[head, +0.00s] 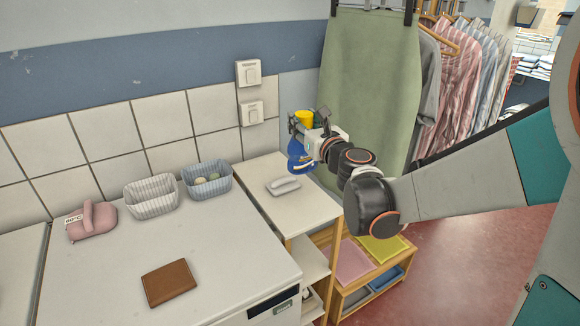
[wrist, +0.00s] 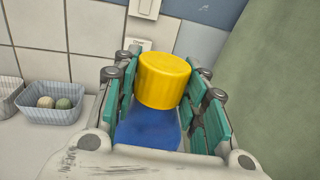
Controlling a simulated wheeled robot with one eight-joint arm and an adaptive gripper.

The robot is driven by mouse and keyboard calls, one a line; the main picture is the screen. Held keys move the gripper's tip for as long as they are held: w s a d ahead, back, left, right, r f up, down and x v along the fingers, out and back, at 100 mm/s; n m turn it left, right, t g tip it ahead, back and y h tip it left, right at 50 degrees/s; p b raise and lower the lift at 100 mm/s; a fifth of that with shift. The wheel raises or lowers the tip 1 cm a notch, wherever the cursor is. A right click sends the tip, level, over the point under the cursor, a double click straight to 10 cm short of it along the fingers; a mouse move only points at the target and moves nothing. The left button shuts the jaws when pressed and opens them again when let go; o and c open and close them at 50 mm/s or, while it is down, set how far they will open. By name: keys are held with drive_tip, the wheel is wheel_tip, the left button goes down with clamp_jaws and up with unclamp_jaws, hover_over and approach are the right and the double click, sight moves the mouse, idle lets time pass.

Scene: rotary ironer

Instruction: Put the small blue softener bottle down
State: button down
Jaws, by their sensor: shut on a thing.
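The small blue softener bottle (head: 299,158) has a yellow cap (head: 304,118) and is upright in the head view. In the wrist view its blue body (wrist: 148,130) and yellow cap (wrist: 163,80) sit between the green finger pads. My gripper (head: 306,134) is shut on the bottle, and it also shows in the wrist view (wrist: 165,110). In the head view the bottle appears over the back right part of the small white-topped stand (head: 262,172). I cannot tell whether its base touches the top. My gripper hides part of the bottle.
A pale grey handled object (head: 284,186) lies on the stand top. To the left, the white worktop (head: 215,240) holds a blue basket with balls (head: 207,183), a white basket (head: 151,198), a pink object (head: 92,222) and a brown wallet (head: 169,283). Green cloth (head: 370,90) hangs close behind.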

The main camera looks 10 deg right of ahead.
sight(303, 168)
wheel_tip(303, 168, down, 14)
drive_tip(key=b, duration=0.4)
drive_tip(key=shift+b, duration=0.35)
drive_tip(key=shift+f, duration=0.1)
drive_tip(key=shift+f, duration=0.15)
drive_tip(key=c, duration=1)
unclamp_jaws()
